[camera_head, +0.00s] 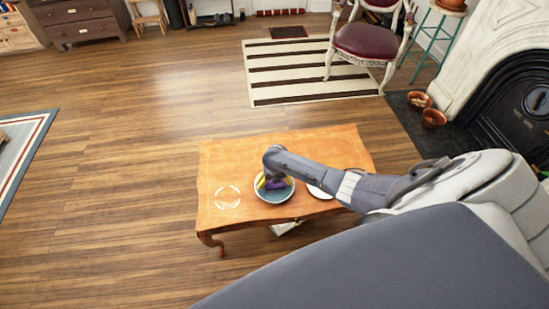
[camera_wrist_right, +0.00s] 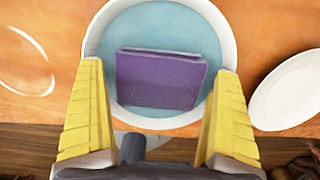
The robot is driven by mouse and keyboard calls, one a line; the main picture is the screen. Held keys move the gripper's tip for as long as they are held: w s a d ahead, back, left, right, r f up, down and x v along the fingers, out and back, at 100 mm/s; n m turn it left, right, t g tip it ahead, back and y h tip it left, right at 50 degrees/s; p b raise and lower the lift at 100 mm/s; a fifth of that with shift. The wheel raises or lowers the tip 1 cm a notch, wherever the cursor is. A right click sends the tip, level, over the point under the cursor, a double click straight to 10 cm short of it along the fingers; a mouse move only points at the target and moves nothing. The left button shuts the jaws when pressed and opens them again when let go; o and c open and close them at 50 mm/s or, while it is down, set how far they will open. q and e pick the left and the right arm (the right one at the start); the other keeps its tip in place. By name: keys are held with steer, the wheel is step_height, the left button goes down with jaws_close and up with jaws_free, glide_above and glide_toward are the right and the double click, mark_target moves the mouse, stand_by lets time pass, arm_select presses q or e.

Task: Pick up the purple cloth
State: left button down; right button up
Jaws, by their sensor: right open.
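The purple cloth (camera_wrist_right: 160,80) is a folded, block-like piece lying in a blue bowl with a pale rim (camera_wrist_right: 91,40). In the head view, a little of the cloth (camera_head: 276,184) shows in the bowl (camera_head: 273,196), mostly hidden by my right gripper. My right gripper (camera_wrist_right: 160,90) is open, with yellow fingers to the left and right of the cloth, over the bowl. No contact with the cloth can be made out. In the head view this gripper (camera_head: 272,180) points down over the bowl. My left gripper is not in view.
The bowl stands on a wooden table (camera_head: 235,160). A white plate (camera_wrist_right: 290,92) is right of it, and a clear round dish (camera_head: 227,197) is left of it. The table's back part is clear. A chair (camera_head: 365,42) and a fireplace stand farther off at the right.

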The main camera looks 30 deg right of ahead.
steer(key=shift+f, duration=0.25)
steer(key=shift+c, duration=0.6)
steer(key=c, duration=0.8)
steer(key=shift+c, duration=0.5)
steer(key=shift+r, duration=0.1)
step_height(320, 180, up, 20)
steer(key=o, duration=0.6)
steer(key=shift+c, duration=0.2)
steer(key=c, duration=0.4)
